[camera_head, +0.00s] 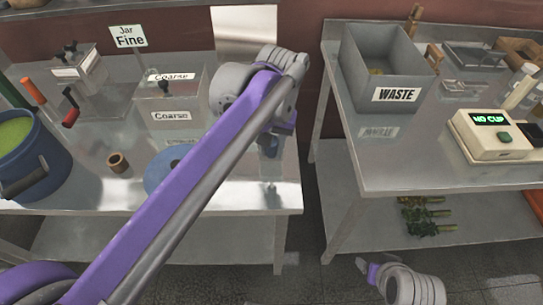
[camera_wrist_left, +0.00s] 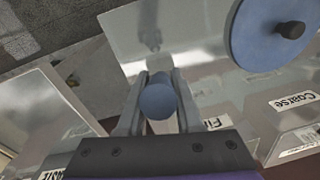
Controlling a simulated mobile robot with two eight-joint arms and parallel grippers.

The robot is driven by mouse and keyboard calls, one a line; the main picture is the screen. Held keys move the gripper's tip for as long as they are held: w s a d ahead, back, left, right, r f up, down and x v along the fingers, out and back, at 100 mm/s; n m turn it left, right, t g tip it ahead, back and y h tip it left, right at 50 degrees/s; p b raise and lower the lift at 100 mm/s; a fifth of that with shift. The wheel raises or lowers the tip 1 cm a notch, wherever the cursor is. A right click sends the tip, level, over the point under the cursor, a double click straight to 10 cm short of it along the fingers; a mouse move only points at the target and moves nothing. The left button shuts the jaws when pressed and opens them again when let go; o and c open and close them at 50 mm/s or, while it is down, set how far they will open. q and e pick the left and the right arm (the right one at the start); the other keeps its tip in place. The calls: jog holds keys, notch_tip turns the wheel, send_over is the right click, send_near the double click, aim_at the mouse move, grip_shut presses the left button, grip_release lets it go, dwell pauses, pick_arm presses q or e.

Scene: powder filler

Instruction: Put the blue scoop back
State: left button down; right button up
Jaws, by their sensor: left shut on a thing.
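My left gripper (camera_wrist_left: 158,78) is shut on the blue scoop (camera_wrist_left: 157,99). In the wrist view, the scoop shows as a rounded blue end between the two fingers; the rest of it is hidden. In the head view, my left gripper (camera_head: 270,146) hangs near the right end of the left table, and its fingers are small and partly hidden by the arm. Part of my right arm shows at the bottom right, away from the tables; its gripper (camera_head: 364,266) is too small to read.
The left table (camera_head: 80,196) holds a blue bucket (camera_head: 45,150) of green powder, a blue lid (camera_head: 156,172), a brown ring (camera_head: 119,163) and a Coarse box (camera_head: 170,98). Red (camera_head: 71,117) and orange (camera_head: 33,90) handles stand behind. The right table holds a WASTE bin (camera_head: 390,70) and a scale (camera_head: 490,135).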

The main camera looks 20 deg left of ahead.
aim_at(271, 158)
pick_arm(q)
jog(key=shift+f, duration=1.7)
jog(key=shift+w+f, duration=0.1)
jog(key=c, duration=0.6)
grip_release()
jog(key=r, duration=0.8)
jog(key=d+r+p, duration=0.1)
jog(key=r, duration=0.3)
jog(key=shift+s+r, duration=0.1)
jog(key=shift+s, duration=0.1)
